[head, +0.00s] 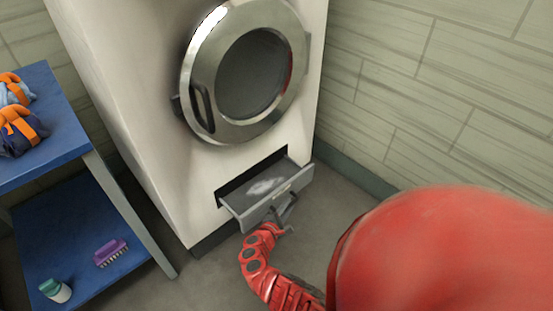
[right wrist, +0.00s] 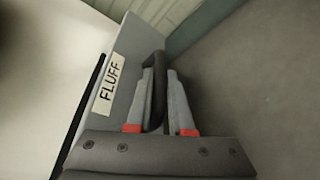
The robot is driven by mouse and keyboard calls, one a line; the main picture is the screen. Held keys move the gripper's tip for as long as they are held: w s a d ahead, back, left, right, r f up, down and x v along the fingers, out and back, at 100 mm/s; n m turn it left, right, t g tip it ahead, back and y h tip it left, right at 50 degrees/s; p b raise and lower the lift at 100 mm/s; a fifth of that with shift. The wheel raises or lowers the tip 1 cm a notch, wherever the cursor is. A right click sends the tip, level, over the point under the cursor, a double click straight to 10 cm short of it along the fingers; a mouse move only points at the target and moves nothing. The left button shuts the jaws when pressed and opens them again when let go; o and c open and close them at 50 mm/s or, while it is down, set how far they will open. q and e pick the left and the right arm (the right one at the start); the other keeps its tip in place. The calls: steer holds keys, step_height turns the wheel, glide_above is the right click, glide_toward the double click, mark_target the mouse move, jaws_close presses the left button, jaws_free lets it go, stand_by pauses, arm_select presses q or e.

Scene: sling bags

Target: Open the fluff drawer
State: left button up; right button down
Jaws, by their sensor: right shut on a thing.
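The fluff drawer (head: 262,208) is a grey tray low in the front of the white machine. It is pulled part-way out, and a pale patch of fluff (head: 264,186) lies inside. In the right wrist view its front bears a "FLUFF" label (right wrist: 111,89) and a dark curved handle (right wrist: 156,66). My right gripper (head: 284,212) is at the drawer front, shut on the handle; its two fingers (right wrist: 165,100) lie either side of the handle. My left gripper is not in view.
The machine's round door (head: 250,75) is shut above the drawer. A blue shelf unit (head: 70,140) stands at left, with blue and orange bags (head: 20,128), a purple brush (head: 110,252) and a small bottle (head: 55,290). Floor right of the drawer is clear up to the wall.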

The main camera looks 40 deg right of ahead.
steer(key=s, duration=0.3)
steer(key=s+p, duration=0.1)
steer(key=s, duration=0.2)
steer(key=shift+d+p, duration=0.2)
steer(key=shift+p, duration=0.1)
steer(key=c, duration=0.8)
jaws_free()
steer(key=p+v, duration=0.3)
steer(key=v, duration=1.4)
steer(key=shift+s, duration=0.15)
steer(key=shift+a, duration=0.15)
